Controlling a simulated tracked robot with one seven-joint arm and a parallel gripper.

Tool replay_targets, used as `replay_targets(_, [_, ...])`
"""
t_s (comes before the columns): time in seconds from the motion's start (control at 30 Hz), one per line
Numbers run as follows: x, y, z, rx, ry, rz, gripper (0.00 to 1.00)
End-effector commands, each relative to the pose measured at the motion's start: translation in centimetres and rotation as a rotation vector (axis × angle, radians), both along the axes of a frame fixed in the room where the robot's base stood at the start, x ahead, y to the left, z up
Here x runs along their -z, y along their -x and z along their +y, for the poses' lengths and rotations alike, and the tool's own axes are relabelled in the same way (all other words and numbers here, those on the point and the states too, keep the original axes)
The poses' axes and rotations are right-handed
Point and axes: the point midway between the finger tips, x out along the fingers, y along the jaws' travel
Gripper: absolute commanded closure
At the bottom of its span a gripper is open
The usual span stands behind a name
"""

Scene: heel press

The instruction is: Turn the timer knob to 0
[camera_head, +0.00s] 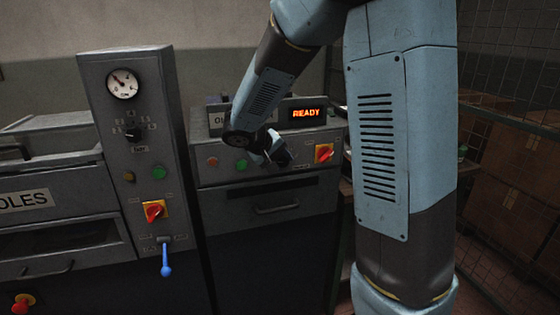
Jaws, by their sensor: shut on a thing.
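My gripper (280,153) is at the front control panel (213,178) of the middle machine, between a green button and a red-and-yellow switch. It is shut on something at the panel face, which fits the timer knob. The jaws and wrist hide that knob, so its pointer, scale and setting cannot be read. A black knob (133,135) with a printed scale around it sits on the left column, well away from my gripper; its label is too small to read surely.
The middle machine's orange display (306,113) reads READY. Beside my gripper are a green button (241,165) and a red-and-yellow switch (324,152). The left column (105,85) carries a round gauge (122,84), another red-and-yellow switch (153,211) and a blue-handled lever (166,260).

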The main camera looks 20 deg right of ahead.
Motion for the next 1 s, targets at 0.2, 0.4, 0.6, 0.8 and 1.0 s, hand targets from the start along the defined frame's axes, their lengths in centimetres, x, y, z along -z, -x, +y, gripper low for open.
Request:
replay_targets(0.2, [0.14, 0.02, 0.29, -0.004, 0.027, 0.003, 0.9])
replay_targets(0.4, [0.16, 0.04, 0.28, -0.005, 0.029, 0.003, 0.9])
replay_targets(0.6, [0.18, 0.05, 0.29, -0.005, 0.028, 0.003, 0.56])
replay_targets(0.8, [0.14, 0.04, 0.21, -0.003, 0.029, 0.003, 0.37])
replay_targets(1.0, [0.11, 0.03, 0.14, -0.002, 0.029, 0.002, 0.34])
